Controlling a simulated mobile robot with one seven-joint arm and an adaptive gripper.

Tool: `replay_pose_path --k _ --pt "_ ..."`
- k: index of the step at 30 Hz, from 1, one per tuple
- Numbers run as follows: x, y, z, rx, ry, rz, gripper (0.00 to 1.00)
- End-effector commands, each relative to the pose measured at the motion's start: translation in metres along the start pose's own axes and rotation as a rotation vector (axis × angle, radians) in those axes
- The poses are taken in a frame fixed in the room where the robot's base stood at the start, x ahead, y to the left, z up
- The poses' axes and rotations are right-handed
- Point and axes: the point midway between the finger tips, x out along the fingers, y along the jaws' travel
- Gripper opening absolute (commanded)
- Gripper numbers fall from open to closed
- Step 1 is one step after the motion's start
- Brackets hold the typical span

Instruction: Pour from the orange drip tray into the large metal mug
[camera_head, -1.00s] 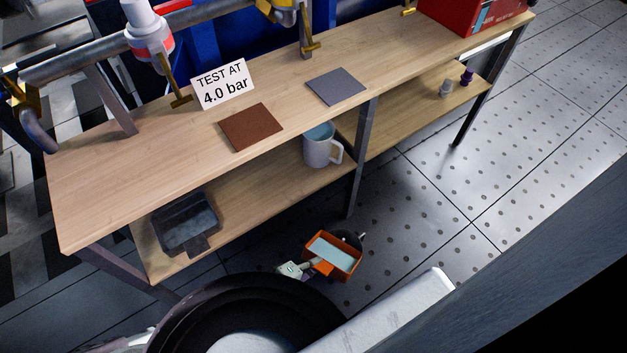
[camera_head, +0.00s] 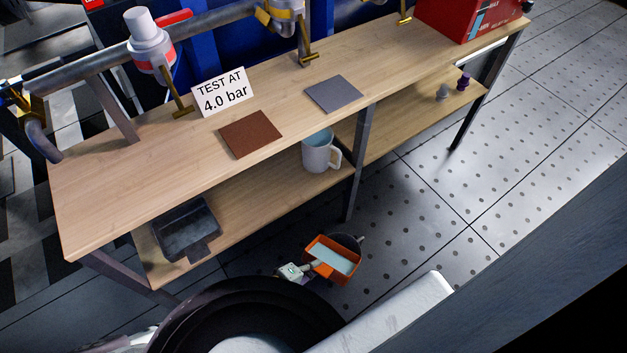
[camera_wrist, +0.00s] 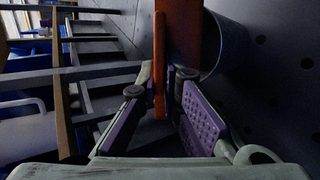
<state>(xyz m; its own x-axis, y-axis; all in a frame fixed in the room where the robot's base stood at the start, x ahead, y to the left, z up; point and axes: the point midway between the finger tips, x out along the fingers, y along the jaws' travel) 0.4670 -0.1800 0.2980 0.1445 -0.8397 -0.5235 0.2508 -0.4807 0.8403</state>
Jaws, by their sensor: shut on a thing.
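The orange drip tray (camera_head: 347,278) holds a pale liquid and is in front of the shelf unit in the head view. My gripper (camera_head: 308,271) is shut on its handle; the orange handle (camera_wrist: 159,75) stands between the purple-padded fingers of my gripper (camera_wrist: 160,100) in the wrist view. A large pale metal mug (camera_head: 317,156) stands on the lower shelf, its handle to the right. The tray is held below and in front of the mug, apart from it. A dark round vessel (camera_head: 351,242) shows partly behind the tray.
The wooden bench top (camera_head: 90,205) overhangs the lower shelf (camera_head: 255,208). A dark tray (camera_head: 184,229) lies on that shelf at left. A metal upright (camera_head: 357,165) stands right of the mug. A brown mat (camera_head: 250,134), grey mat (camera_head: 334,94) and sign (camera_head: 221,91) are on top.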

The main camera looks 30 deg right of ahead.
Motion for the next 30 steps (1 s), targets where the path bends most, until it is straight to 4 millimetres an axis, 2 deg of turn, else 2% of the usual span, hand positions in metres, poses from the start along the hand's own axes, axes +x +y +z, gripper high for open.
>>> replay_pose_path --k 16,30 --pt "-0.0011 0.0096 0.0009 -0.009 -0.001 -0.034 0.00" --pt "0.0000 0.0080 0.0003 -0.012 0.000 -0.041 0.00"
